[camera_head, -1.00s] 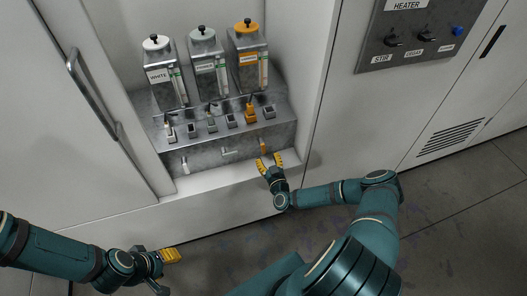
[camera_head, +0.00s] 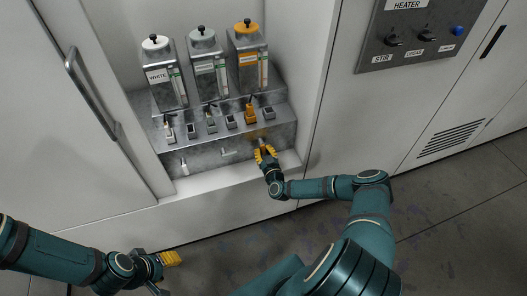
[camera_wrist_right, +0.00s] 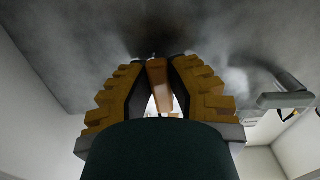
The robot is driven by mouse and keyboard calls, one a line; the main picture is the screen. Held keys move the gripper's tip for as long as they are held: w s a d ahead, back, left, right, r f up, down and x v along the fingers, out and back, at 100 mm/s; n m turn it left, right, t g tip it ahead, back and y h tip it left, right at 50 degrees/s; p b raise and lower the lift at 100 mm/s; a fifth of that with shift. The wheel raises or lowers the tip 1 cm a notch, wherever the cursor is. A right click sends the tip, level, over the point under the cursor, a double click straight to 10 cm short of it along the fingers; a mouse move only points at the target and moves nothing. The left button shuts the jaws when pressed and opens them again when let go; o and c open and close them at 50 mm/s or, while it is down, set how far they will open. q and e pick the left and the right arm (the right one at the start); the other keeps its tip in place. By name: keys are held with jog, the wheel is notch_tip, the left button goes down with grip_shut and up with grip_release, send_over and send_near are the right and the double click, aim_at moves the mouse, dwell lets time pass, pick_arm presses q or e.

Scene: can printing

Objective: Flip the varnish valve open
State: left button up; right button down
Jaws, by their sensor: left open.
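The varnish valve is an orange lever (camera_wrist_right: 157,75) low on the front of the metal dispenser, below the orange-capped tank (camera_head: 248,50). My right gripper (camera_head: 264,150) is at this lever and mostly hides it in the head view. In the right wrist view, the yellow fingers (camera_wrist_right: 157,62) are closed in on both sides of the lever, which lies between their dark pads and points toward the wrist. My left gripper (camera_head: 172,258) is open and empty, low at the left, away from the dispenser.
A white lever (camera_head: 184,166) hangs down and a grey lever (camera_head: 230,152) lies sideways on the dispenser front (camera_head: 208,160). The grey lever also shows beside my right fingers in the wrist view (camera_wrist_right: 285,100). The niche's right wall (camera_head: 300,80) stands near the right gripper.

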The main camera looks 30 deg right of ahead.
jog(key=shift+w+a+m+b, duration=0.1)
jog(key=shift+a+m+b, duration=0.05)
jog(key=shift+m+b, duration=0.5)
jog(key=c, duration=0.9)
grip_release()
jog(key=v, duration=1.2)
jog(key=shift+a, duration=0.1)
